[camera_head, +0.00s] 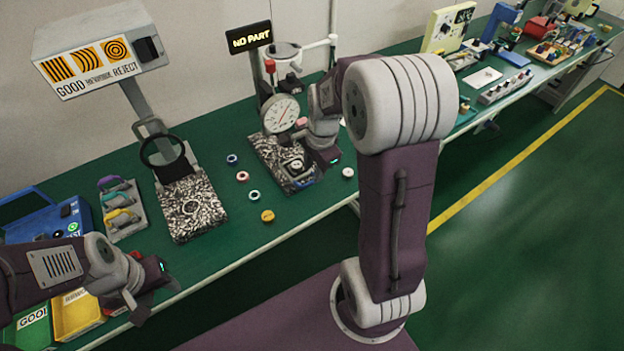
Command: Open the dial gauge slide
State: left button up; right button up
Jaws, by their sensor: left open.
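The dial gauge (281,113) has a white round face and hangs on a stand with a red-topped post. Its speckled stone base (266,150) lies below it on the green bench. A small dark fixture with a round part (296,166) sits at the front of this base; I cannot tell how far the slide is out. My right gripper (312,181) is low at the right front of the base, by the fixture. Its fingers are partly hidden, so its opening and any contact are unclear. My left gripper (150,300) is open, away from the gauge, over the bench's front edge.
Several small rings (242,176) lie left of the gauge base, and a white one (347,172) lies right. A viewer with a speckled plate (205,215) stands further left. Yellow (75,318) and green trays lie at the front left. A "NO PART" sign (250,37) stands behind.

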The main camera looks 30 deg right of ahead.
aim_at(312, 182)
jog(key=f, duration=0.5)
jog(key=shift+w+a+b, duration=0.1)
jog(key=shift+w+b, duration=0.3)
jog(key=shift+r, duration=0.1)
jog(key=shift+c, duration=0.3)
grip_shut()
jog(key=shift+s, duration=0.1)
dwell(0.5)
